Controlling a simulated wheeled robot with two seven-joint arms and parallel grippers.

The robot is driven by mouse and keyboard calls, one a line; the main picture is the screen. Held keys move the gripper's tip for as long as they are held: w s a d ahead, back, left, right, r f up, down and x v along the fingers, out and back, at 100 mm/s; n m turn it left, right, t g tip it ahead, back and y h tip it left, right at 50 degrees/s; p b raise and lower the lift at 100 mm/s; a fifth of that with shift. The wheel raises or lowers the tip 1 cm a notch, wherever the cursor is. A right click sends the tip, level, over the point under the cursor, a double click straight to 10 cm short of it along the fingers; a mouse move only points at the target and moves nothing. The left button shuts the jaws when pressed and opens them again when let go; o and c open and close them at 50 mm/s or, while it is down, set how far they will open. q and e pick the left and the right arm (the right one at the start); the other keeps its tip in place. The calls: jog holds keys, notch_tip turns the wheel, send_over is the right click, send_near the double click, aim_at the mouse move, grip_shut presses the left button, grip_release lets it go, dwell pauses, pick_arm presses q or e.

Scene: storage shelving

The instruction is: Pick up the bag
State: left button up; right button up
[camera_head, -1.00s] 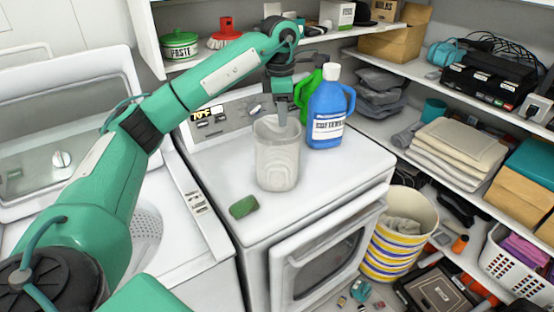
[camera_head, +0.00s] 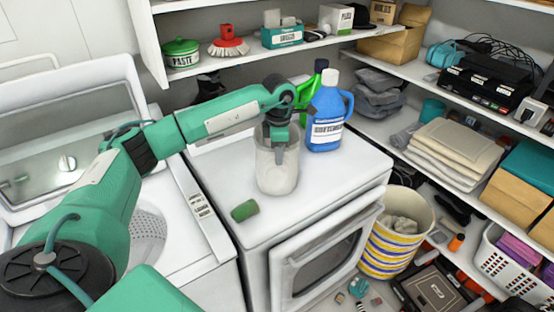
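A pale, translucent, upright bag-like container (camera_head: 277,176) stands on the white dryer top; it is the likeliest thing here to be the bag, though its material is hard to tell. My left arm reaches in from the left, and my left gripper (camera_head: 279,158) points straight down into the container's open top. Its lower part is inside the container and shows only dimly through the wall. I cannot tell whether the fingers are apart or touch it. The container rests on the dryer. My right gripper is not in view.
A blue bottle (camera_head: 327,118) and a green bottle (camera_head: 309,90) stand close behind the container at right. A small green roll (camera_head: 244,210) lies in front of it. The shelf above holds a green tin (camera_head: 181,52) and a red brush (camera_head: 228,40). The dryer's front right top is clear.

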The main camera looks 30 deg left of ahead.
pick_arm(q)
jog(key=shift+f, duration=1.2)
grip_shut()
jog(key=shift+r, duration=0.2)
